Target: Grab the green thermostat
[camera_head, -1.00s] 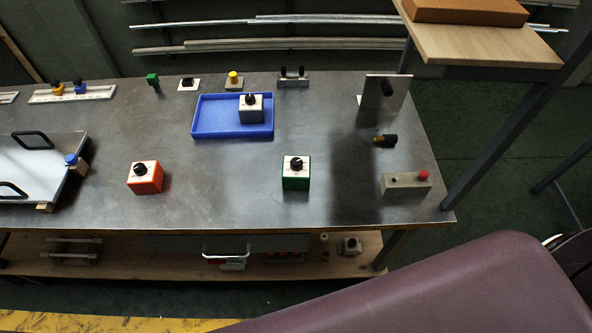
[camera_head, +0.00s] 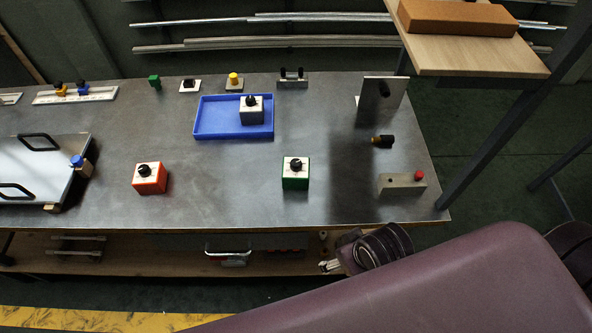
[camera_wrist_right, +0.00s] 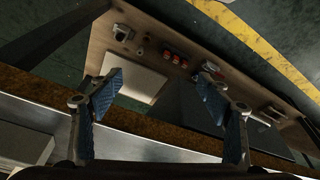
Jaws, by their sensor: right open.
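The green thermostat (camera_head: 295,174) is a green box with a white top and a black knob. It stands on the metal bench (camera_head: 225,195), right of centre and back from the front edge. The thermostat cannot be made out in that view. My left gripper is not in view.
A red thermostat (camera_head: 149,178) stands to the left, and a grey one (camera_head: 251,109) sits in a blue tray (camera_head: 205,118) behind. A box with a red button (camera_head: 402,185) is on the right. A lower shelf (camera_head: 130,262) runs under the bench.

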